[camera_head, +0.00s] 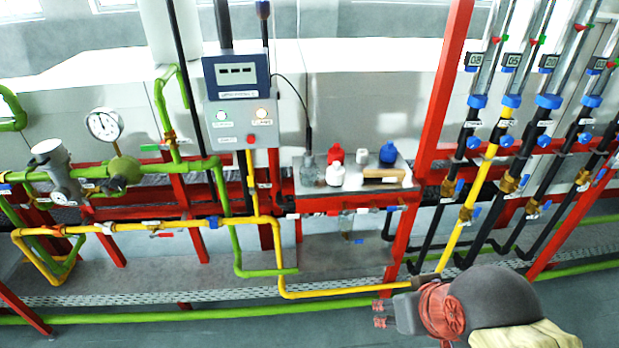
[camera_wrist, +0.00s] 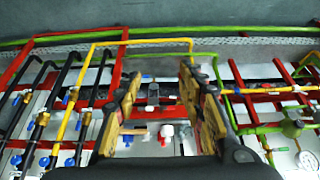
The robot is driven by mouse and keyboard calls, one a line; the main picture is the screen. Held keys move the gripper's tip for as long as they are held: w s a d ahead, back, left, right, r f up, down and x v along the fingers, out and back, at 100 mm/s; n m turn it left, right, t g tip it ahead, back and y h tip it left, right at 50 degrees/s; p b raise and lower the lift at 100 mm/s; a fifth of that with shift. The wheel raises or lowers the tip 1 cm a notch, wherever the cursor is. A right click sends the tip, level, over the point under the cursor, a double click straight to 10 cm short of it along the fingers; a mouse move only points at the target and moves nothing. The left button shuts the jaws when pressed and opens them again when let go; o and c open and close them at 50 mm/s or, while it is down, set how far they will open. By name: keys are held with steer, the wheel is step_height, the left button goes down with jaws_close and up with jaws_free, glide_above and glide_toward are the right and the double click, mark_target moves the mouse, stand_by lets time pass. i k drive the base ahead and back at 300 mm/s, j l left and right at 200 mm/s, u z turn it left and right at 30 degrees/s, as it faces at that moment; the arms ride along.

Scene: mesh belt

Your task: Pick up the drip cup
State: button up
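My gripper (camera_wrist: 161,75) shows in the wrist view with its two dark and yellow fingers spread wide and nothing between them. A small clear cup-like vessel (camera_head: 346,222) hangs under the shelf front, below the red pipe; it may be the drip cup, but I cannot tell for sure. In the wrist view a small grey piece (camera_wrist: 152,92) shows between the fingers, farther off, and may be the same vessel. On the shelf stands a small white cup (camera_head: 362,156), another possible match. My gripper is apart from all of these.
The shelf (camera_head: 312,187) also holds a clear bottle (camera_head: 309,170), a red bottle (camera_head: 335,154), a white bottle (camera_head: 334,174), a blue bottle (camera_head: 388,152) and a tan block (camera_head: 383,175). Red posts, a yellow pipe (camera_head: 330,292) and green pipes crowd the area. A control box (camera_head: 240,102) stands above left.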

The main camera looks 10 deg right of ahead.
mark_target(308, 172)
steer(key=i+l, duration=0.6)
steer(key=i+l+u, duration=0.15)
steer(key=i+l, duration=0.45)
steer(key=l, duration=0.1)
